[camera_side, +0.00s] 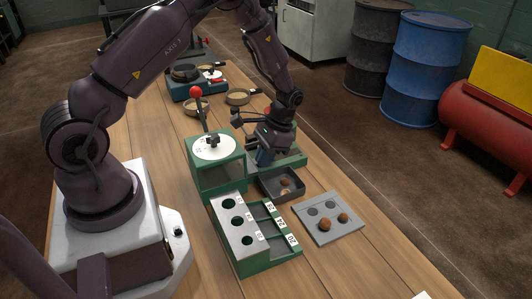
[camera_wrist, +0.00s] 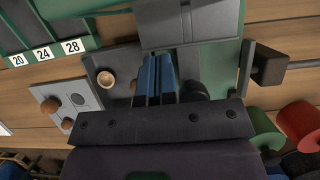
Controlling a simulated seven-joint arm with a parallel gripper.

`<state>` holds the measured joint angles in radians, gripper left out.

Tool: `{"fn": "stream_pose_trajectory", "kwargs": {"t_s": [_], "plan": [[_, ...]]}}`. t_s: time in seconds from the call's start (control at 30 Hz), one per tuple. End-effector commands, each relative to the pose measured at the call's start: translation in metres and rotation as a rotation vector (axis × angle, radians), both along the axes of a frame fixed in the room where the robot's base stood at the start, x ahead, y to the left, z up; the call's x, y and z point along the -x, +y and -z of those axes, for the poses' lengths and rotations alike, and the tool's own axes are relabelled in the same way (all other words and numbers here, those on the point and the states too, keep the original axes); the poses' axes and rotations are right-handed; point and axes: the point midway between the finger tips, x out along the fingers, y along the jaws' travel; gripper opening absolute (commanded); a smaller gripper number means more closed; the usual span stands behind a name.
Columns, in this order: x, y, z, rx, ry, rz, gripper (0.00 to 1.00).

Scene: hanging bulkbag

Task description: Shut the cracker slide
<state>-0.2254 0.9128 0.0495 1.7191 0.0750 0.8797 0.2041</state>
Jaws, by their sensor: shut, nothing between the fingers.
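The cracker appears to be the low green-framed device (camera_side: 290,158) under my wrist in the side view, partly hidden by my arm. In the wrist view, a grey block (camera_wrist: 190,22) between green walls seems to be its slide or jaw; I cannot tell how far it is closed. My gripper (camera_side: 264,157) points down at the cracker's left end, above the dark tray. In the wrist view its blue fingers (camera_wrist: 156,66) are together and empty, with tips close to the grey block's near edge. Contact cannot be told. A dark square knob (camera_wrist: 268,65) on a rod sits right of the block.
A dark tray (camera_side: 266,193) holding a brown nut lies in front of the cracker. A grey plate (camera_side: 315,232) with holes and two nuts lies right. A green sorter (camera_side: 268,266) and a dial box (camera_side: 222,181) with a red-knobbed lever stand left.

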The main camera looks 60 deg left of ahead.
Motion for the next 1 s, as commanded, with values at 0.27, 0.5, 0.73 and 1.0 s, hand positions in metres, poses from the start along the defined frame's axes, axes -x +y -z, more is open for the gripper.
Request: {"fn": "stream_pose_trajectory", "kwargs": {"t_s": [0.27,0.5,0.73,1.0], "plan": [[0.012,0.0,-0.001,0.0,0.002,-0.001,0.0],[0.028,0.0,-0.001,0.0,0.0,0.0,0.0],[0.028,0.0,0.0,0.0,0.0,0.0,0.0],[0.017,0.0,-0.023,-0.001,-0.005,0.0,0.0]]}}
